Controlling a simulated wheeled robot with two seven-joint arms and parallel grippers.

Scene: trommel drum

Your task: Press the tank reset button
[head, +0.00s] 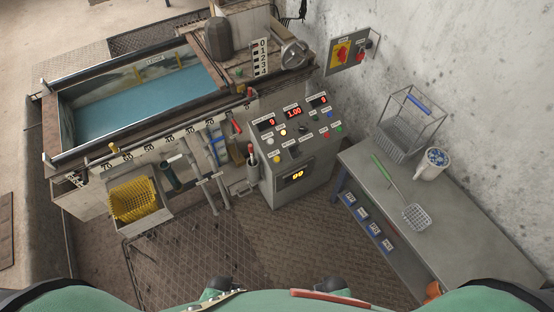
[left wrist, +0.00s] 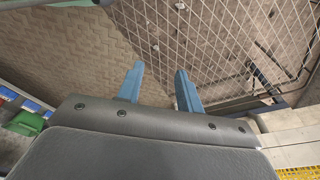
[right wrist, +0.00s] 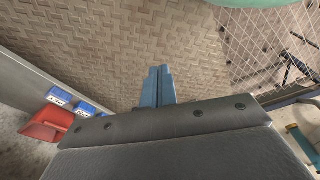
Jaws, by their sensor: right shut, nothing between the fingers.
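The grey control console (head: 300,150) stands in the middle of the head view, with red number displays and several small coloured buttons on its sloped top. The labels are too small to read, so I cannot tell which is the tank reset button. My left gripper (left wrist: 158,68) is open and empty above the floor. My right gripper (right wrist: 160,70) is shut and empty above the floor. Neither gripper shows in the head view.
The water tank (head: 150,95) lies left of the console, with a yellow basket (head: 134,199) and hanging tools in front. A grey bench (head: 460,232) at the right holds a wire rack (head: 408,130), a mug (head: 433,165) and a green-handled skimmer (head: 387,174). The floor before the console is clear.

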